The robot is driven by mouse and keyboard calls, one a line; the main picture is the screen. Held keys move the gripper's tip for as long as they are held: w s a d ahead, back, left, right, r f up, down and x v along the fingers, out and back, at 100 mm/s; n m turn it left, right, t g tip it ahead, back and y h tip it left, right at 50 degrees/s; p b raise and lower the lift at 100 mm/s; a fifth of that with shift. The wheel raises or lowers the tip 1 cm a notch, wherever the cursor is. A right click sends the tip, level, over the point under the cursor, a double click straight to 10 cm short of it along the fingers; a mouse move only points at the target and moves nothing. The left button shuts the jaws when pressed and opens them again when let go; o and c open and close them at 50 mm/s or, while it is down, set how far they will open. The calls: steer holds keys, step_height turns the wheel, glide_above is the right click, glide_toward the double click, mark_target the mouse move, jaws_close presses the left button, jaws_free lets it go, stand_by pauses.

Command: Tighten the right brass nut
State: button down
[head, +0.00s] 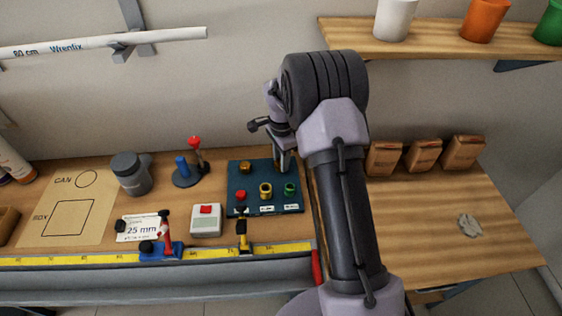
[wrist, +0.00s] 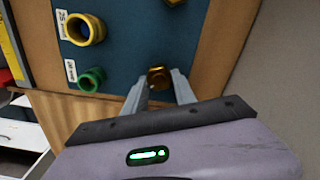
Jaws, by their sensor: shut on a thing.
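A dark blue board (head: 262,179) on the bench carries brass and coloured fittings. The left brass nut (head: 245,167) shows on it in the head view. The right brass nut (wrist: 158,76) lies between my fingertips in the wrist view; in the head view my gripper (head: 283,164) hides it. My gripper (wrist: 160,86) points down at the board and is shut on this nut, one finger on each side. The left nut also shows partly at the wrist view's top edge (wrist: 173,2).
A brass ring fitting (head: 265,190), a green fitting (head: 290,189) and a red-topped one (head: 241,195) stand in front of the nuts. A yellow rule (head: 100,257) runs along the bench front. A shelf (head: 440,42) with pots hangs above right.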

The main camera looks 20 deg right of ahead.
steer(key=m+b, duration=0.2)
steer(key=m, duration=0.3)
steer(key=m+b, duration=0.2)
steer(key=m, duration=0.3)
steer(key=shift+s+a, duration=0.1)
steer(key=shift+s, duration=0.05)
steer(key=shift+m, duration=0.3)
steer(key=c, duration=1)
jaws_free()
step_height(320, 180, up, 18)
steer(key=p, duration=0.6)
steer(key=shift+f, duration=0.25)
